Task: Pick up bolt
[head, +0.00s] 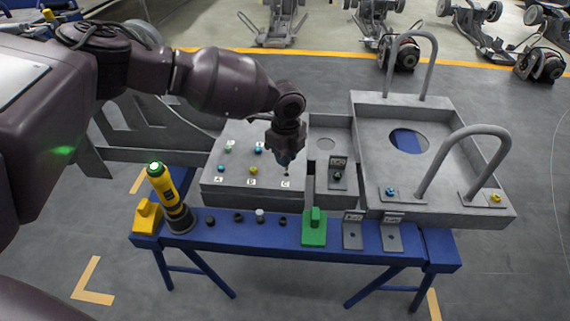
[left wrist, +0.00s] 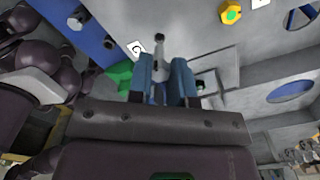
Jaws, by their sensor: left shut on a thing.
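My left gripper (head: 287,162) points down over the grey block (head: 215,190), close to the label C (head: 286,184). In the left wrist view the two blue fingers of this gripper (left wrist: 164,75) are shut on a grey bolt (left wrist: 159,50), which sticks out past the fingertips with a dark end. In the head view the bolt is mostly hidden by the fingers. Other bolts stand on the block: a blue one (head: 221,168), a yellow one (head: 252,170), a pale green one (head: 228,146) and another blue one (head: 258,149). My right gripper is not in view.
A yellow power driver (head: 165,188) stands on the blue bench rail (head: 260,236) beside several small sockets. A green block (head: 314,230) and two labelled plates (head: 352,236) sit further right. A grey chassis tray (head: 470,207) with tall looped handles (head: 430,55) stands at the right.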

